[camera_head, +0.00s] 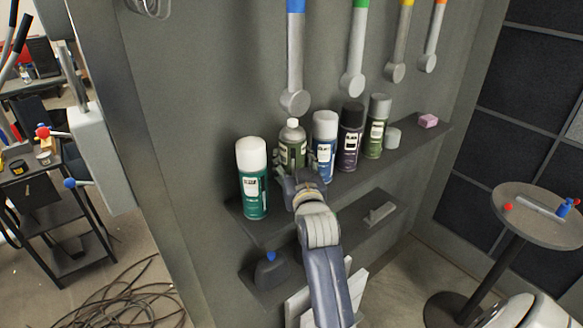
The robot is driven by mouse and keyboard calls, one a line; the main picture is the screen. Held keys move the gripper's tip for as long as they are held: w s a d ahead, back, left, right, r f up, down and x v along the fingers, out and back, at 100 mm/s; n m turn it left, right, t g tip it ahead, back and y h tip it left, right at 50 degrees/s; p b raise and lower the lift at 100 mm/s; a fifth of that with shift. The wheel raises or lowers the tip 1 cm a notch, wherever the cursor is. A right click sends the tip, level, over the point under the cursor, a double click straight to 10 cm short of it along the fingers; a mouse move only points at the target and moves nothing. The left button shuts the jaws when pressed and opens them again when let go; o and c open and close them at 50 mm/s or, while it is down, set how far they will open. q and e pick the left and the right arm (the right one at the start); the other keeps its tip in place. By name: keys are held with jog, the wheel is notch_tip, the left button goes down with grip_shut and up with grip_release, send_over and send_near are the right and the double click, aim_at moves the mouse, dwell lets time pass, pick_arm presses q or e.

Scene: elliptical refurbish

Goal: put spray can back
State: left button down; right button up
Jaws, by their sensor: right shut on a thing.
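My right gripper (296,178) reaches up from the bottom middle to the upper shelf. It is shut on an olive-green spray can (292,150) with a pale cap. The gripper covers the can's lower part, so I cannot tell whether its base touches the shelf. The can stands about upright, between a teal-green spray can (252,180) with a white cap on its left and a blue spray can (324,142) on its right. My left gripper is not in view.
The upper shelf (393,165) also holds a dark purple can (351,130), another olive can (377,125) and a pink block (428,121). A dark bottle (271,268) stands on the lower shelf. Tools hang above. A round table (530,230) stands right; cables (120,300) lie left.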

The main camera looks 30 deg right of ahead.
aim_at(291, 172)
jog(key=shift+w, duration=0.3)
jog(key=shift+f, duration=0.35)
notch_tip(291, 172, down, 2)
jog(key=shift+f+p, duration=0.1)
jog(key=shift+p, duration=0.45)
jog(key=shift+f, duration=0.3)
jog(key=shift+f, duration=0.15)
jog(key=o, duration=1.2)
jog(key=shift+c, duration=0.2)
jog(key=shift+s, duration=0.1)
